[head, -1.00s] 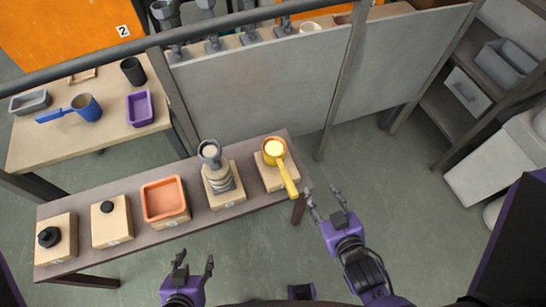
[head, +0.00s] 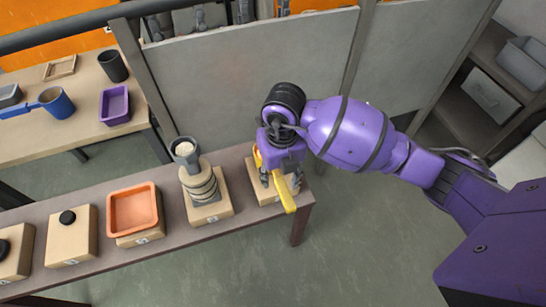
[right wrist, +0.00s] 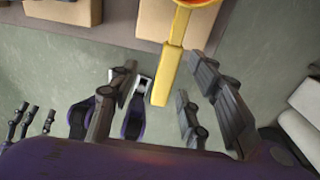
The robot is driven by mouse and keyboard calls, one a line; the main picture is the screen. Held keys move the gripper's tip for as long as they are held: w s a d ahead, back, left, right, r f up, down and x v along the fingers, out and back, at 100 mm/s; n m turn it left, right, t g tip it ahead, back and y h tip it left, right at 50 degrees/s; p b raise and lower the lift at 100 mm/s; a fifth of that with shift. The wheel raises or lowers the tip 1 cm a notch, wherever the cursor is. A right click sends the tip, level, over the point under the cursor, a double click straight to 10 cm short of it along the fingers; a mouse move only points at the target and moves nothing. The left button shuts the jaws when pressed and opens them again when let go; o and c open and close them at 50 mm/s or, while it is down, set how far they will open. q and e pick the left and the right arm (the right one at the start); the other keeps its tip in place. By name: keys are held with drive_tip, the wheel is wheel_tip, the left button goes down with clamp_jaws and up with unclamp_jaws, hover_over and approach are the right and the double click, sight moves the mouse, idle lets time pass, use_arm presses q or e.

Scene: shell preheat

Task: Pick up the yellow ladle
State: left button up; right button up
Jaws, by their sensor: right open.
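The yellow ladle (head: 286,198) lies on the rightmost wooden block (head: 262,194) on the narrow bench, its handle sticking out past the front edge. In the head view my right gripper (head: 280,181) is above it and hides most of its bowl. The fingers are apart, with the handle showing between them. In the right wrist view the ladle's handle (right wrist: 167,75) points down into the gap between the open fingers of my right gripper (right wrist: 160,95). Contact cannot be made out. My left gripper does not show in the head view.
Left of the ladle's block on the bench (head: 170,180) stand a grey cup on a ringed stand (head: 200,185), an orange tray (head: 133,212) and black-knobbed blocks. A grey panel (head: 220,85) rises behind. The floor right of the bench is clear.

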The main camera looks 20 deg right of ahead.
sight(281, 183)
drive_tip(key=shift+w+d, duration=0.35)
drive_tip(key=shift+w, duration=0.15)
drive_tip(key=f, duration=0.7)
drive_tip(key=shift+s+d+f, duration=0.15)
drive_tip(key=shift+s+d, duration=0.05)
clamp_jaws()
